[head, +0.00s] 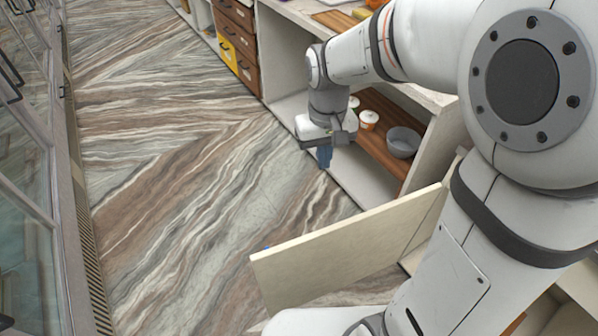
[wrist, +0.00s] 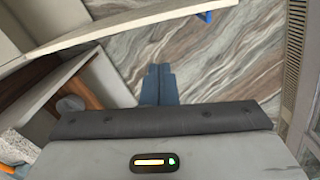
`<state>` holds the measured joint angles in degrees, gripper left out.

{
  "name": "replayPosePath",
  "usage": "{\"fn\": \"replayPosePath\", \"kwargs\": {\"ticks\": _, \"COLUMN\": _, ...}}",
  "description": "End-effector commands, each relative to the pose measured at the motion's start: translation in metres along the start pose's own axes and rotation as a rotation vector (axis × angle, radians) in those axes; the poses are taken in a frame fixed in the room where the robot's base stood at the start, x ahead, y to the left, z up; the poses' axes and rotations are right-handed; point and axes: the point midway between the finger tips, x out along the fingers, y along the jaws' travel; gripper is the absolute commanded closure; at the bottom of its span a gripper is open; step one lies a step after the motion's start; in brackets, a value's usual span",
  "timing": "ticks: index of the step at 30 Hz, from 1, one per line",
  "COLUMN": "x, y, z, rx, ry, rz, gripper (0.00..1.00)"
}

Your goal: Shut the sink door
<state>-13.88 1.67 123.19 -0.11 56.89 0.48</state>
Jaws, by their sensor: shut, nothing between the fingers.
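The cream sink door (head: 340,250) stands swung open, reaching out from the counter over the floor at the lower middle of the head view. A small blue piece, perhaps its handle, shows at its free end. In the wrist view the door (wrist: 130,32) runs across the top as a pale panel, with a blue piece (wrist: 207,16) near its end. My gripper (head: 324,158) points down beyond the door, in front of the open shelf. Its blue fingers (wrist: 159,75) are together and empty, apart from the door.
Brown drawers and one yellow drawer (head: 227,52) stand farther back. Glass-fronted cases (head: 25,170) line the left. The patterned floor (head: 180,150) between is clear.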

Motion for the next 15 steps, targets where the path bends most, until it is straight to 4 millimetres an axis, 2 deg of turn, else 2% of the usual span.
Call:
{"fn": "replayPosePath", "kwargs": {"ticks": 1, "x": 0.043, "y": -0.010, "z": -0.015, "rx": -0.026, "ry": -0.040, "rz": 0.001, "gripper": 1.00}}
{"fn": "replayPosePath", "kwargs": {"ticks": 6, "x": 0.118, "y": -0.038, "z": -0.049, "rx": -0.092, "ry": -0.138, "rz": 0.008, "gripper": 1.00}}
{"fn": "replayPosePath", "kwargs": {"ticks": 10, "x": 0.156, "y": -0.054, "z": -0.063, "rx": -0.124, "ry": -0.187, "rz": 0.014, "gripper": 1.00}}
{"fn": "replayPosePath", "kwargs": {"ticks": 15, "x": 0.177, "y": -0.062, "z": -0.070, "rx": -0.141, "ry": -0.214, "rz": 0.018, "gripper": 1.00}}
